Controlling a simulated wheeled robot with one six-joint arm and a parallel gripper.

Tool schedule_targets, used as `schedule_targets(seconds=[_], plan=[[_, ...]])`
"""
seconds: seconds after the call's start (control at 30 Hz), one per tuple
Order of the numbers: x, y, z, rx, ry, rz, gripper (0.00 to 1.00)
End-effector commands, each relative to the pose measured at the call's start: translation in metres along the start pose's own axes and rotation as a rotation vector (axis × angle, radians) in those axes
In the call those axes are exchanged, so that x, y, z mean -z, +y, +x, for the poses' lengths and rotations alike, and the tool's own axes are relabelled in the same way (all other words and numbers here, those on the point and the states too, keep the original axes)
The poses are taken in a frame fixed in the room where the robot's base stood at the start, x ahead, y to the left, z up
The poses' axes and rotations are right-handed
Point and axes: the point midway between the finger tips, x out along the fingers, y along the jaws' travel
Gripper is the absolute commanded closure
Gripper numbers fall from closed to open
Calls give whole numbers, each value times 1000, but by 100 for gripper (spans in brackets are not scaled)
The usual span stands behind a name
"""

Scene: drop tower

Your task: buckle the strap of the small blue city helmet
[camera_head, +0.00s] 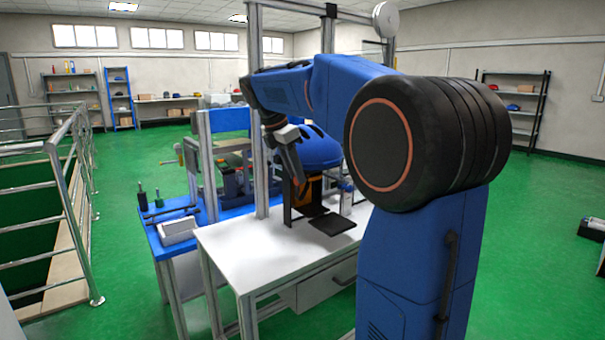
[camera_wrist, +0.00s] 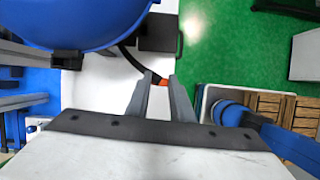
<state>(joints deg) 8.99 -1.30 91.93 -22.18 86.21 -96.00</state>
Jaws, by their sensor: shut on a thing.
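The blue helmet (camera_head: 322,150) sits on a dark stand with orange parts (camera_head: 310,192) on the white table. In the wrist view its rounded blue shell (camera_wrist: 75,22) fills the upper left. A black strap (camera_wrist: 128,58) hangs from its edge and runs to a small orange-red end piece (camera_wrist: 163,82). My gripper (camera_wrist: 161,77) is shut on this strap end, beside and below the shell. In the head view my gripper (camera_head: 298,178) is at the helmet's left front. A dark block (camera_wrist: 67,61) shows under the shell's rim; I cannot tell whether it is the other buckle half.
The white table (camera_head: 250,250) has a bare front left part and a black plate (camera_head: 332,224) at the stand's foot. Metal posts (camera_head: 258,100) rise close behind my arm.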

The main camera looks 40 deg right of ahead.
Motion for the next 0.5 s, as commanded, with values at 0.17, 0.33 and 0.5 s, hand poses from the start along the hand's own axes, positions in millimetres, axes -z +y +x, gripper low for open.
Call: schedule_targets(seconds=[0.17, 0.33, 0.5], plan=[[11, 5, -6, 1, 0, -1, 92], [21, 9, -13, 0, 0, -2, 92], [21, 18, -19, 1, 0, 0, 92]])
